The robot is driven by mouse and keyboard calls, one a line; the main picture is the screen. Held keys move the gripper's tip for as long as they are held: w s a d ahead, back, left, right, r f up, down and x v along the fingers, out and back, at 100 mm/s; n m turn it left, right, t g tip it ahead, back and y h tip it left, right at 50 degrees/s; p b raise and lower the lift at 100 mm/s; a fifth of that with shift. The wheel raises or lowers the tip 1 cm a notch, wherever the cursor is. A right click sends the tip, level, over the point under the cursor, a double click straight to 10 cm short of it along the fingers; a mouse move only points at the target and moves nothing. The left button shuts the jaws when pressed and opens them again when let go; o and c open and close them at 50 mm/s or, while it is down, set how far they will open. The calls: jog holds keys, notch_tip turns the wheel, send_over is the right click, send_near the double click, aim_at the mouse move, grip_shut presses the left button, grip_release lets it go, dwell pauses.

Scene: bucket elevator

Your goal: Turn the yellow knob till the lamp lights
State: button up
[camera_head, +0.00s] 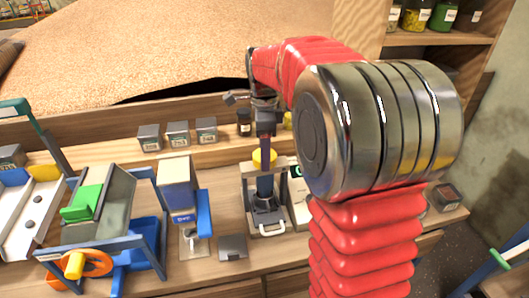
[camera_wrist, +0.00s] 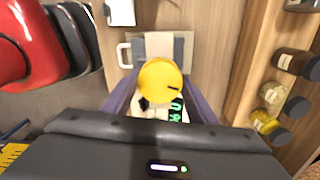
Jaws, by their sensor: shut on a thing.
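A round yellow knob (camera_head: 264,155) sits on top of a small grey device (camera_head: 252,203) on the bench. My gripper (camera_head: 265,146) comes down on the knob from above and is shut on it. Green lit characters (camera_wrist: 177,108) show just beside the knob. I cannot make out which part is the lamp or whether it is lit.
Left of the device stand a blue-and-white machine (camera_head: 178,186) and a frame with a green block (camera_head: 82,203) and an orange wheel (camera_head: 84,270). Small tins (camera_head: 178,132) line the ledge behind. A grain heap (camera_head: 190,45) fills the back. Jars (camera_wrist: 298,63) stand on a shelf.

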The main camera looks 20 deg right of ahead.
jog(key=m, duration=0.3)
jog(key=shift+w+r+m, duration=0.1)
jog(key=shift+m, duration=2.2)
jog(key=o, duration=1.1)
jog(key=shift+c, duration=0.2)
notch_tip(320, 180, up, 14)
jog(key=shift+f, duration=0.2)
